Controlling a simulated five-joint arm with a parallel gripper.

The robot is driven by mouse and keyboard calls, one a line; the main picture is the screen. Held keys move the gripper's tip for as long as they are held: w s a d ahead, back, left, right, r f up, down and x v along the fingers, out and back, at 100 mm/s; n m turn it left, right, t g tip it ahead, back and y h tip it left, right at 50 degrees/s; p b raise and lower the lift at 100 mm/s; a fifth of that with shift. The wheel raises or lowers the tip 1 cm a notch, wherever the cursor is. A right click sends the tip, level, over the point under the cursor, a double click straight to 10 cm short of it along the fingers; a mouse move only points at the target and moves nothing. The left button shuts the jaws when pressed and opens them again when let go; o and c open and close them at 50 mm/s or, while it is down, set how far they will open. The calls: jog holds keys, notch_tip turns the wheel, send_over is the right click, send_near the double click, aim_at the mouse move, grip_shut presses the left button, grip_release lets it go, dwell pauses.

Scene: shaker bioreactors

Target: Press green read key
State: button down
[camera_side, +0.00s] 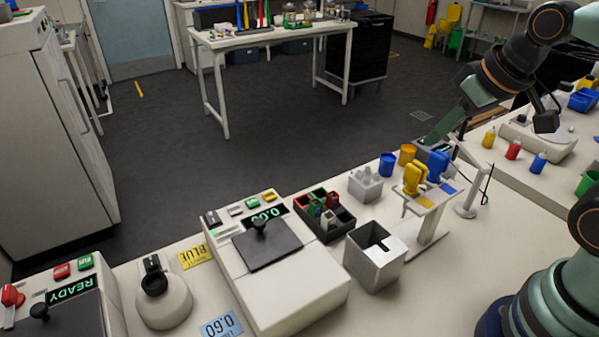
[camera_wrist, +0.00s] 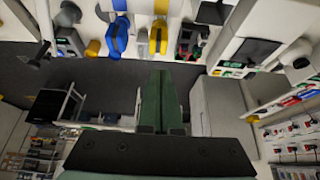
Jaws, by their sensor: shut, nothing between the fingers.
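In the side view a white reader with a dark lid has a lit green display (camera_side: 263,216). A small green key (camera_side: 252,204) sits in the row of keys behind that display, between a pale key and a yellow key (camera_side: 268,195). A second green key (camera_side: 85,262) is on the machine at far left, behind a display reading READY. My gripper (camera_side: 428,141) is right of the reader, near the blue and yellow cups and well apart from both green keys. Its green fingers (camera_wrist: 160,100) are together and empty in the wrist view.
Between my gripper and the reader stand a dark rack (camera_side: 345,222) of coloured items, an open metal box (camera_side: 375,275), and a stand with yellow and blue clips (camera_side: 414,177). A rounded white device (camera_side: 163,305) is left of the reader.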

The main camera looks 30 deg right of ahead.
jog(key=shift+w, duration=0.1)
jog(key=w+a+r+g, duration=0.1)
jog(key=w+a+r, duration=0.35)
jog(key=w, duration=0.25)
jog(key=g, duration=0.5)
send_over(253, 201)
notch_tip(253, 201, down, 7)
notch_tip(253, 201, down, 14)
jog(key=shift+r, duration=0.1)
dwell(0.5)
